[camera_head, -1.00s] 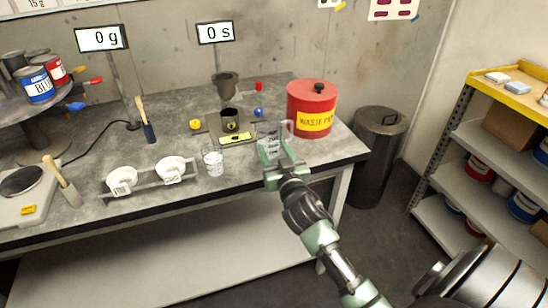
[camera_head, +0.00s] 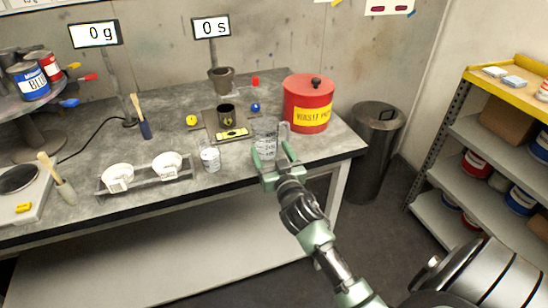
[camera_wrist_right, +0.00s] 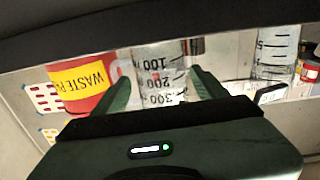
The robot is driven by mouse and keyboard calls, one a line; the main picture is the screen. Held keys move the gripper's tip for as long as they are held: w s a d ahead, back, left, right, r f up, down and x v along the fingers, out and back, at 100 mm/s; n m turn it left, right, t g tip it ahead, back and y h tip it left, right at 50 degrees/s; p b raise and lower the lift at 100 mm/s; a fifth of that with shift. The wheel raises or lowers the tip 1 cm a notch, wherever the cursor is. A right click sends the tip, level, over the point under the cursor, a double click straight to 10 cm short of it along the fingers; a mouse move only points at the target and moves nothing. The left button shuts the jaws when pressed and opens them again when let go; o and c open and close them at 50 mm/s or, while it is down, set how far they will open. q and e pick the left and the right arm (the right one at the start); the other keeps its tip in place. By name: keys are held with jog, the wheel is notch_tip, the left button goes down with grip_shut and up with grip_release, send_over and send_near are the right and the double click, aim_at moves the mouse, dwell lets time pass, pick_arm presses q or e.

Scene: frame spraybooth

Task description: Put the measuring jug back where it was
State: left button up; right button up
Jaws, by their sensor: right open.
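The measuring jug (camera_head: 266,133) is a clear vessel with dark graduation marks and a handle on its right side. It stands upright on the bench near the front edge, left of the red waste container. My right gripper (camera_head: 271,156) is open, with its fingers on either side of the jug's lower part. In the right wrist view the jug (camera_wrist_right: 158,72) shows between the two spread fingers (camera_wrist_right: 163,88). Whether either finger touches it cannot be told. My left gripper is not in view.
A small clear beaker (camera_head: 210,158) stands left of the jug. The red waste container (camera_head: 308,108) is close behind right. A dark pot (camera_head: 227,115) and yellow label (camera_head: 232,133) are behind left. White cups (camera_head: 118,174) sit in a rack further left.

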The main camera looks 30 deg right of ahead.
jog(key=b+v, duration=0.1)
jog(key=v, duration=1.1)
jog(key=shift+b, duration=0.4)
jog(key=s+a+f+n+g+y, duration=0.1)
jog(key=s+a+f+g, duration=0.15)
jog(key=f, duration=0.95)
jog(key=s+a+f+n+g+y, duration=0.1)
jog(key=s+a+f+g+y, duration=0.15)
jog(key=f, duration=1.05)
jog(key=s+a+f+n+g+y, duration=0.1)
jog(key=s+a+f+g, duration=0.15)
jog(key=f, duration=0.95)
jog(key=s+a+f+n+g, duration=0.25)
jog(key=s+f+g, duration=0.25)
jog(key=s+f, duration=1.15)
jog(key=s+f+g, duration=0.2)
jog(key=s+f, duration=0.1)
jog(key=s, duration=0.5)
jog(key=s+f+g, duration=0.2)
jog(key=s, duration=0.6)
jog(key=shift+d+f, duration=0.15)
jog(key=shift+f, duration=0.25)
jog(key=shift+s+y, duration=0.15)
jog(key=shift+y, duration=0.1)
